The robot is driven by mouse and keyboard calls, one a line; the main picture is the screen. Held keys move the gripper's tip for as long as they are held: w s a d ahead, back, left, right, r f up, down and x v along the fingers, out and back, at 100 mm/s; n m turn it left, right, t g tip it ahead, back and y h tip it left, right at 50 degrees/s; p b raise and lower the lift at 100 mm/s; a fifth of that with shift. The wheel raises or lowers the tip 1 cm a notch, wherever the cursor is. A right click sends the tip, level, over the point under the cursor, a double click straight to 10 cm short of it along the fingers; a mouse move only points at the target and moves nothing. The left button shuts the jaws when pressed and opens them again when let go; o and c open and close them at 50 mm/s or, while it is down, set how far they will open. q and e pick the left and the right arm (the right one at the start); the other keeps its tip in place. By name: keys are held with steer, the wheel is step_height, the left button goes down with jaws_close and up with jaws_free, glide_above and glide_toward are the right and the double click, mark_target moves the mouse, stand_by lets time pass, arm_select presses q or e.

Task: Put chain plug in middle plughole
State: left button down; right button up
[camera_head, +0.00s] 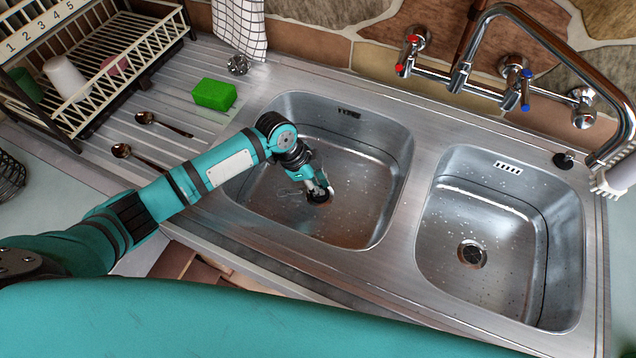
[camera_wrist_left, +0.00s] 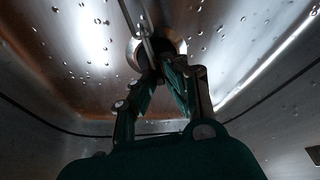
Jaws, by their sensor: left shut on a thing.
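My left gripper (camera_head: 316,188) reaches down into the left basin (camera_head: 372,170), its fingertips at the dark round plughole area (camera_head: 319,197). In the left wrist view its fingers (camera_wrist_left: 168,84) point at a metal-rimmed round drain (camera_wrist_left: 137,52). The fingers are close together on something dark, which I take to be the chain plug; the fingers hide most of it. A thin metal strand, perhaps its chain (camera_wrist_left: 146,22), runs up across the rim. I cannot tell whether the plug sits in the hole. The right gripper is out of view.
The right basin (camera_head: 460,245) has an open drain (camera_head: 471,254). A black plug-like thing (camera_head: 563,160) lies on the ledge by the tap (camera_head: 512,22). A green sponge (camera_head: 214,94), a metal strainer (camera_head: 238,64), spoons (camera_head: 145,118) and a dish rack (camera_head: 105,55) are at left.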

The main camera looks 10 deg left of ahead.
arm_select(q)
steer(key=shift+f, duration=0.1)
steer(key=c, duration=1.4)
jaws_free()
steer(key=shift+o, duration=0.2)
